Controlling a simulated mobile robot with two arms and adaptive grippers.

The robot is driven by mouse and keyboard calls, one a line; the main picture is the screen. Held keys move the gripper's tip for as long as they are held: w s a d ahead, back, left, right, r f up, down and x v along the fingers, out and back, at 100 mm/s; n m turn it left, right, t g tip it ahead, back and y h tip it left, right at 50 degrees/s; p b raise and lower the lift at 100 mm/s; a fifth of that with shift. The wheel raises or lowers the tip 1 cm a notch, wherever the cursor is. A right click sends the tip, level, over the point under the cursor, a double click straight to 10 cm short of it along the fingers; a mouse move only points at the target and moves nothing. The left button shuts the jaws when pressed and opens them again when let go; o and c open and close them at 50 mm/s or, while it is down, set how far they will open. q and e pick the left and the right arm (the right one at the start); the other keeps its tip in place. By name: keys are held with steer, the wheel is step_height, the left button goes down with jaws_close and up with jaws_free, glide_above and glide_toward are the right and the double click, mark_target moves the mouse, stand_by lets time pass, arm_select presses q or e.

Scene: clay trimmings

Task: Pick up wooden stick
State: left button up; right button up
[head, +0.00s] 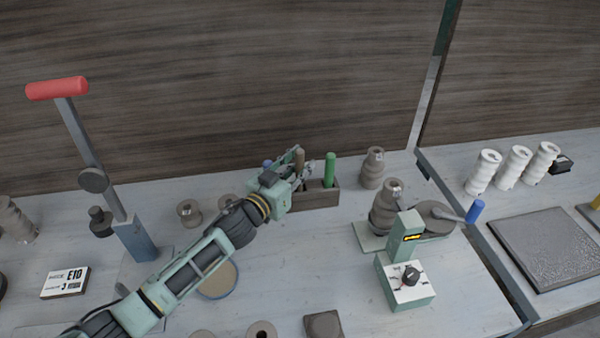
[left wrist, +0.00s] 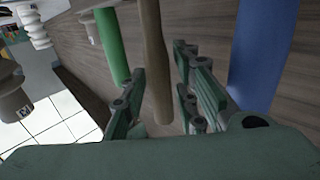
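The wooden stick (head: 299,160) stands upright in a small wooden holder (head: 322,196) at the back of the bench, between a green stick (head: 330,168) and a blue stick (head: 267,163). My left gripper (head: 301,170) is at the holder, around the wooden stick's height. In the left wrist view the wooden stick (left wrist: 154,60) shows between the two open fingers (left wrist: 158,95), with a gap on either side. The green stick (left wrist: 112,45) is left of the fingers and the blue one (left wrist: 264,50) right. My right gripper is not in view.
A grey insulator-like clay piece (head: 373,168) stands right of the holder. A green device with a dial (head: 406,285) and a blue-handled lever (head: 475,211) are further right. A red-handled lever press (head: 57,88) rises at left. The wall is close behind the holder.

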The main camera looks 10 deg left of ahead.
arm_select(q)
jaws_close()
steer(key=shift+r, duration=0.1)
